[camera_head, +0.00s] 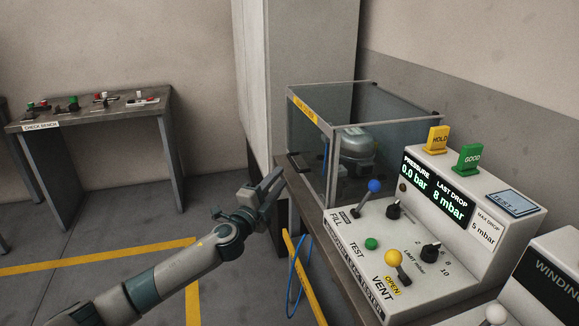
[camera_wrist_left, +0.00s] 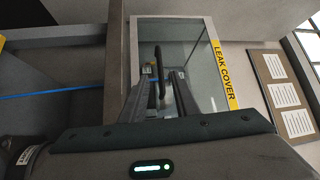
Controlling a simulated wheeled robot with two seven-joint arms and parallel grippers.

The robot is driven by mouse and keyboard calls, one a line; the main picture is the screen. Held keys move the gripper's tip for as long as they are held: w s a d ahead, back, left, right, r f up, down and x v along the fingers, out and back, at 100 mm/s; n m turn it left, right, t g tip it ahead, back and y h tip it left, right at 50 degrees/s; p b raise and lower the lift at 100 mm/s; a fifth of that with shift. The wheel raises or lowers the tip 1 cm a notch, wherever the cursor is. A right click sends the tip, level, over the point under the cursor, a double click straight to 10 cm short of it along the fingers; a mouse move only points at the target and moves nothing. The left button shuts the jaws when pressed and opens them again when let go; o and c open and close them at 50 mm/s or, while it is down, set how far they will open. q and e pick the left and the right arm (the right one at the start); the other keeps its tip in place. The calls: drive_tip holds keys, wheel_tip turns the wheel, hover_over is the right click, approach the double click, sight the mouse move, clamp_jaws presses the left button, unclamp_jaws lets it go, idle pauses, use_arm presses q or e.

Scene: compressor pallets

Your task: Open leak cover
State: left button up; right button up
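The leak cover (camera_head: 304,108) is a clear box with grey frame edges and a yellow label along its top edge. It stands closed over a grey compressor (camera_head: 357,150) on the bench. In the left wrist view the cover's yellow label (camera_wrist_left: 222,75) reads LEAK COVER. My left gripper (camera_head: 278,181) is just left of the cover, its two fingers apart with a gap between them. In the left wrist view a dark upright bar (camera_wrist_left: 160,70), perhaps a handle, shows by the fingers; contact cannot be told. My right gripper is not in view.
The leak tester (camera_head: 420,225) stands right of the cover, with blue and yellow levers, knobs and HOLD and GOOD tags. Its display reads 0.0 bar and 8 mbar. A blue hose (camera_head: 293,275) hangs at the bench's front. A check bench (camera_head: 90,108) stands at left; floor between is clear.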

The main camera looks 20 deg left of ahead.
use_arm(q)
drive_tip(key=x, duration=0.7)
drive_tip(key=shift+w, duration=0.3)
clamp_jaws()
